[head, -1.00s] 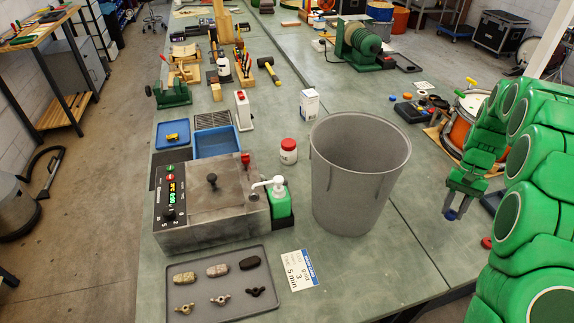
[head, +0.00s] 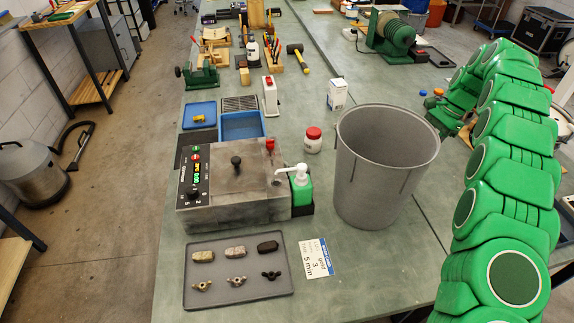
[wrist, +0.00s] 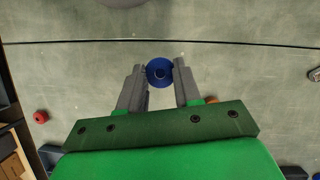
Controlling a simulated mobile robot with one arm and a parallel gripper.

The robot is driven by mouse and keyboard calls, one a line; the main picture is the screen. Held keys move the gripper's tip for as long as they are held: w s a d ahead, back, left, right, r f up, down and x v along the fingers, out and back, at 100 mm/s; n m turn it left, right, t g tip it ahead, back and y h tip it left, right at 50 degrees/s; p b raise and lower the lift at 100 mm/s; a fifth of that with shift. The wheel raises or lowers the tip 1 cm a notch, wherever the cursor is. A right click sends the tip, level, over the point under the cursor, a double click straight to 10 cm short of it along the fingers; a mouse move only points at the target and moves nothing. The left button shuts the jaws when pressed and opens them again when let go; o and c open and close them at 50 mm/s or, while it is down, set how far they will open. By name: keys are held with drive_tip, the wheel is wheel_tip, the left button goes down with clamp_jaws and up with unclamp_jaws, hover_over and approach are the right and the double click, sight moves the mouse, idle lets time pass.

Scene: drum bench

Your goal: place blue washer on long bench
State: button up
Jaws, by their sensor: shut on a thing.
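The blue washer (wrist: 159,72) is a round blue ring with a dark centre. In the wrist view it sits between the fingertips of my gripper (wrist: 160,80), which is shut on it. The grey-green long bench (wrist: 240,65) lies below the gripper in the wrist view, and the height above it is hard to tell. In the head view the long bench (head: 365,262) runs away from me. There my arm bends at the right, and the held washer cannot be made out.
A large grey bin (head: 385,190) stands on the bench left of my arm. A soap bottle (head: 300,187), a red-lidded jar (head: 313,140) and a grey tray (head: 238,291) are left of it. A red round piece (wrist: 41,116) lies at the left in the wrist view.

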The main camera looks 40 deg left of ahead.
drive_tip(key=s+a+r, duration=0.3)
drive_tip(key=a, duration=0.7)
drive_tip(key=s+a+r, duration=0.2)
drive_tip(key=a, duration=0.8)
drive_tip(key=s+a+r+n+h, duration=0.1)
drive_tip(key=s+a+r+n, duration=0.1)
drive_tip(key=s+a, duration=1.3)
drive_tip(key=f, duration=1.1)
drive_tip(key=s+d+f, duration=0.1)
drive_tip(key=f, duration=0.5)
drive_tip(key=shift+f, duration=0.1)
drive_tip(key=o, duration=0.8)
drive_tip(key=shift+f, duration=0.1)
